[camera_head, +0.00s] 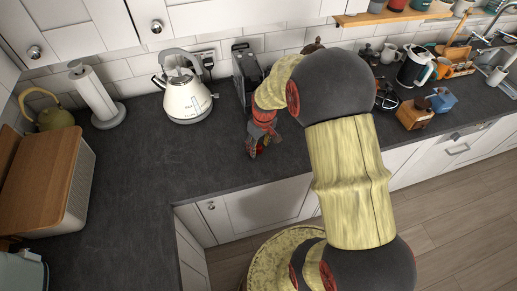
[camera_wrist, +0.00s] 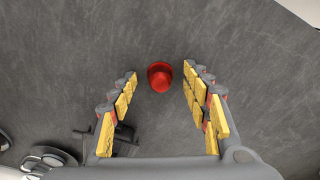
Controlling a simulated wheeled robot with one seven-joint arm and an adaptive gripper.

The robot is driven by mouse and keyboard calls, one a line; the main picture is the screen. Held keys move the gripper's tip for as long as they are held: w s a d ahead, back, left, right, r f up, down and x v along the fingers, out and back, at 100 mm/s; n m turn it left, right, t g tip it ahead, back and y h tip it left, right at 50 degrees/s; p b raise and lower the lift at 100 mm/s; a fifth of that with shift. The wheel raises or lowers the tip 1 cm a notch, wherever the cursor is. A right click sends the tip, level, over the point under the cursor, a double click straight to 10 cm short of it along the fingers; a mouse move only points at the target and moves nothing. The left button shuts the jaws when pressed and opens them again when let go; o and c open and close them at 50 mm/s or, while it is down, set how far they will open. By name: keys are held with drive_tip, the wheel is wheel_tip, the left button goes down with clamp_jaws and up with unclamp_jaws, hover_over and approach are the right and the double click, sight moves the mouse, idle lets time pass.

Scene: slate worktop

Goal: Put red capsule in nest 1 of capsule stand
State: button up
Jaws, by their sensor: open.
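The red capsule (camera_wrist: 160,76) stands on the dark slate worktop in the wrist view. It lies ahead of my gripper (camera_wrist: 160,88), roughly centred between the spread fingers, with clear gaps on both sides. My gripper is open and holds nothing. In the head view my gripper (camera_head: 257,149) points down low over the worktop near its front edge. I cannot clearly tell the capsule from the red gripper parts there. I cannot surely identify the capsule stand in either view; my arm hides part of the worktop.
A white kettle (camera_head: 187,101) and a paper towel roll (camera_head: 96,97) stand at the back. A wooden grinder (camera_head: 414,113) and a blue box (camera_head: 442,99) stand right of my arm.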

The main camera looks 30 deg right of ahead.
sight(258, 145)
drive_tip(key=shift+c, duration=0.5)
drive_tip(key=c, duration=0.7)
drive_tip(key=shift+c, duration=0.3)
drive_tip(key=shift+r, duration=0.1)
drive_tip(key=shift+c, duration=0.2)
drive_tip(key=shift+r, duration=0.45)
wheel_tip(258, 145, up, 2)
drive_tip(key=shift+r+p, duration=0.25)
drive_tip(key=shift+p, duration=0.15)
drive_tip(key=s+a+r+p, duration=0.1)
drive_tip(key=s+r, duration=0.3)
drive_tip(key=s, duration=0.3)
drive_tip(key=s+a+r, duration=0.2)
drive_tip(key=s+r, duration=0.3)
drive_tip(key=s, duration=0.1)
drive_tip(key=shift+s+r+p, duration=0.25)
drive_tip(key=shift+s+p, duration=0.1)
drive_tip(key=shift+p, duration=0.05)
